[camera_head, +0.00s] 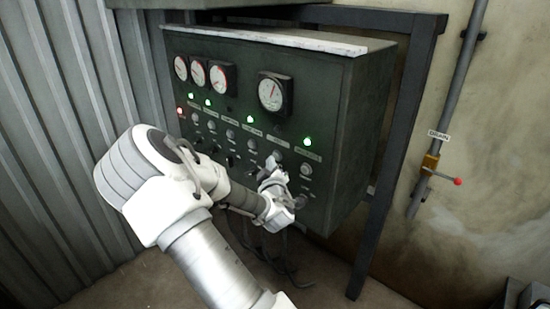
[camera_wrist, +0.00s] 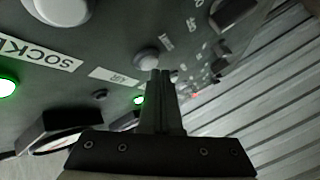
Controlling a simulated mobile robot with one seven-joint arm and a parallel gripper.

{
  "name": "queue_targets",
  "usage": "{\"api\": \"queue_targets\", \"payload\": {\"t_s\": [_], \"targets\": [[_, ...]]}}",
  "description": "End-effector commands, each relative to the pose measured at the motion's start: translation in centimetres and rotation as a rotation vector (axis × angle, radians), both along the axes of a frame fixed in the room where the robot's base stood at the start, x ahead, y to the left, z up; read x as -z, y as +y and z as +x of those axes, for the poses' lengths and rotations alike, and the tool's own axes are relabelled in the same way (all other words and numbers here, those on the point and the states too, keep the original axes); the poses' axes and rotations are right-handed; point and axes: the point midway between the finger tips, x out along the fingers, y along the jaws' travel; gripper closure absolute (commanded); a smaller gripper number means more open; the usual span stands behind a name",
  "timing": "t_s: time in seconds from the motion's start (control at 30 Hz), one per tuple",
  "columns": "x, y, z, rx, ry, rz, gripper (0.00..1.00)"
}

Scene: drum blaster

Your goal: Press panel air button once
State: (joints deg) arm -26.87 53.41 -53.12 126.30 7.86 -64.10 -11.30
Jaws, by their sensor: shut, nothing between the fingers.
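The dark green control panel (camera_head: 345,130) has rows of round buttons, dark switches and green lamps. In the wrist view a label reading AIR (camera_wrist: 113,77) lies tilted on the panel, with a pale round button (camera_wrist: 148,58) just to its right. My gripper (camera_head: 272,166) is at the lower right part of the panel face. In the wrist view my gripper (camera_wrist: 162,72) is shut and empty, its fingertips right at the lower edge of that button. I cannot tell whether they touch it. In the head view my gripper and wrist cover some of the controls.
A label reading SOCKET (camera_wrist: 40,52) and a larger round knob (camera_wrist: 62,10) are left in the wrist view. Gauges (camera_head: 273,92) sit on the upper panel. A dark frame post (camera_head: 395,150) and a red-tipped valve lever (camera_head: 457,181) stand right. Cables (camera_head: 282,262) hang below.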

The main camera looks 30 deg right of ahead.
Motion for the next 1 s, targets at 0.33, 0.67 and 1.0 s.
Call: {"api": "queue_targets", "payload": {"t_s": [0.33, 0.67, 1.0], "targets": [[0.04, -0.35, 0.13, 0.000, 0.000, 0.000, 1.00], [0.03, -0.73, 0.25, 0.000, 0.000, 0.000, 1.00], [0.00, -0.90, 0.29, 0.001, 0.000, 0.000, 1.00]]}}
